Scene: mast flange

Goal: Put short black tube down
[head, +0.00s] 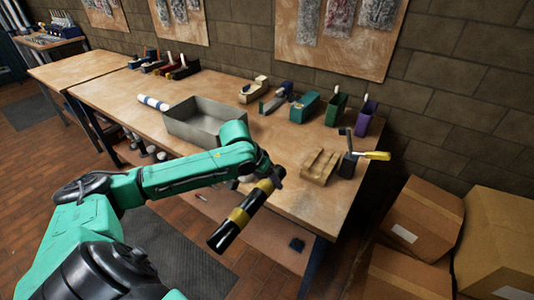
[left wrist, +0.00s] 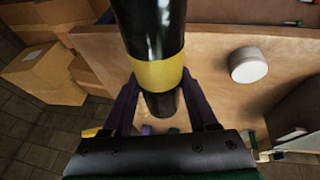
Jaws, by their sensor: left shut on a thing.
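The short black tube (head: 226,232) has yellow bands and a glossy black surface. My left gripper (head: 270,179) is shut on it near its upper end. In the head view the tube slants down to the lower left, in front of the workbench's (head: 292,206) front edge. In the left wrist view the tube (left wrist: 150,28) passes between the two fingers of my left gripper (left wrist: 160,85), with a yellow band close to them. The tube looks held in the air; I see no surface touching it. My right gripper is not in view.
A wooden block (head: 320,166) and a yellow-handled tool (head: 376,155) are at the right. Cardboard boxes (head: 419,225) stand at the right.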

